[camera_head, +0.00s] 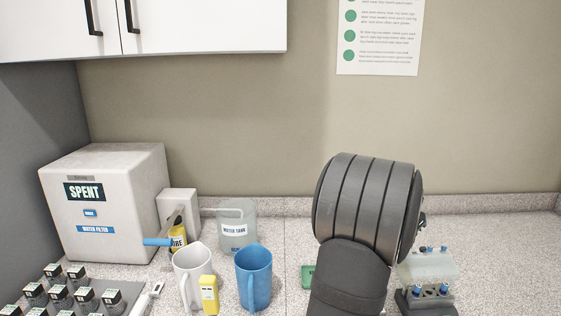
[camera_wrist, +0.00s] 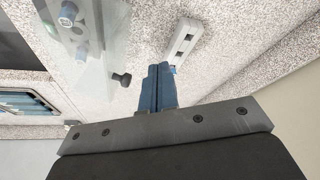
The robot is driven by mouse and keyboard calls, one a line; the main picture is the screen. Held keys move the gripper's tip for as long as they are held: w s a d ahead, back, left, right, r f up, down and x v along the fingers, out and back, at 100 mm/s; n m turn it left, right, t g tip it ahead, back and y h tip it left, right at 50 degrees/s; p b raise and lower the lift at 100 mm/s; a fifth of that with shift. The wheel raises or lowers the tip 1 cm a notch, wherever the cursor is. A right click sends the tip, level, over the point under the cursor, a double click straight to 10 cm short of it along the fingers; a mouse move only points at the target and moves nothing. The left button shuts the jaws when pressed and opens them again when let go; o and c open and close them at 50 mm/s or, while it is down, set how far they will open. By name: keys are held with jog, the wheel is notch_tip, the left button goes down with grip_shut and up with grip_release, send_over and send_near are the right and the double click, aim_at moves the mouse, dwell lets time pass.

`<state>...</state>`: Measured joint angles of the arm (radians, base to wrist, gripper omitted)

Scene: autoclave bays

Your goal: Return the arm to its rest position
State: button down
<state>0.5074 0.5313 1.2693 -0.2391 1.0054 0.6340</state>
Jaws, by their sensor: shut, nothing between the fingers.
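My gripper (camera_wrist: 157,88) shows in the wrist view with its two blue fingers pressed together and nothing between them. It is over the speckled counter (camera_wrist: 225,95), apart from the things around it as far as I can see. In the head view my dark arm stands up at the right of centre and hides part of the counter; the fingers are hidden there.
Right of my arm stands a clear device (camera_head: 428,267) with blue caps. Left of it are a blue pitcher (camera_head: 254,277), a white pitcher (camera_head: 190,276), a yellow bottle (camera_head: 209,295), a water tank (camera_head: 237,238) and a "SPENT" box (camera_head: 100,210). A white slotted bar (camera_wrist: 183,42) lies near the fingers.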

notch_tip(320, 180, down, 7)
jog(key=s, duration=0.2)
dwell(0.6)
jog(key=shift+a, duration=0.1)
